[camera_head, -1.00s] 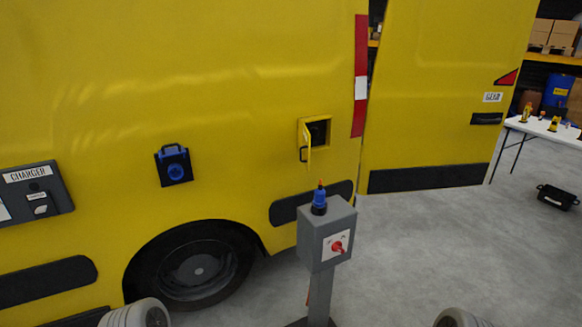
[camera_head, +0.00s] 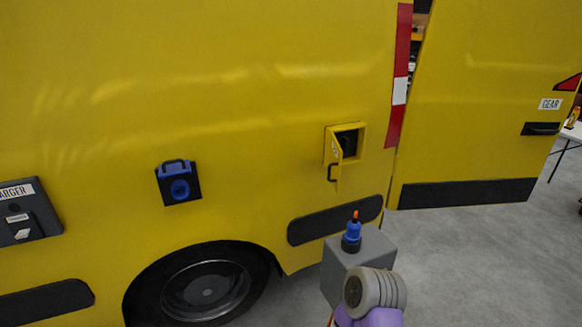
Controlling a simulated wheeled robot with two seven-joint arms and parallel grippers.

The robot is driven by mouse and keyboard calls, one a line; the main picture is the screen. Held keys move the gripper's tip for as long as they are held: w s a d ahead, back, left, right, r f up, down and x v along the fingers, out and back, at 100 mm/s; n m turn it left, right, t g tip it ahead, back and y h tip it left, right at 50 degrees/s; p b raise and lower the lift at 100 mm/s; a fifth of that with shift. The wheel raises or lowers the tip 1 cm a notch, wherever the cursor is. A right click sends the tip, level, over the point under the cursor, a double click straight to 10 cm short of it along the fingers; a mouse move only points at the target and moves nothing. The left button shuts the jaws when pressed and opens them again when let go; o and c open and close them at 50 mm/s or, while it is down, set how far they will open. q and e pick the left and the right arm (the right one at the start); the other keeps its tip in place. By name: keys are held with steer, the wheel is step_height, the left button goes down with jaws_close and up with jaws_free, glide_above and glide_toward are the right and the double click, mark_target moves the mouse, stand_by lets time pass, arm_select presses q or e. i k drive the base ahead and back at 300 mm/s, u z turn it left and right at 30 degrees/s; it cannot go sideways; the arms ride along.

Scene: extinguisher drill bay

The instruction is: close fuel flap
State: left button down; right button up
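The yellow fuel flap (camera_head: 334,160) stands open on the side of the yellow van, swung out from the left edge of its square recess. Neither of my grippers shows in the head view. A grey ribbed link of one of my arms, with a purple part below it, shows low in the picture, below and right of the flap.
The van's rear door (camera_head: 480,100) stands open at right.

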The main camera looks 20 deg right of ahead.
mark_target(333, 169)
steer(key=z, duration=0.4)
steer(key=i, duration=0.85)
steer(key=z, duration=0.65)
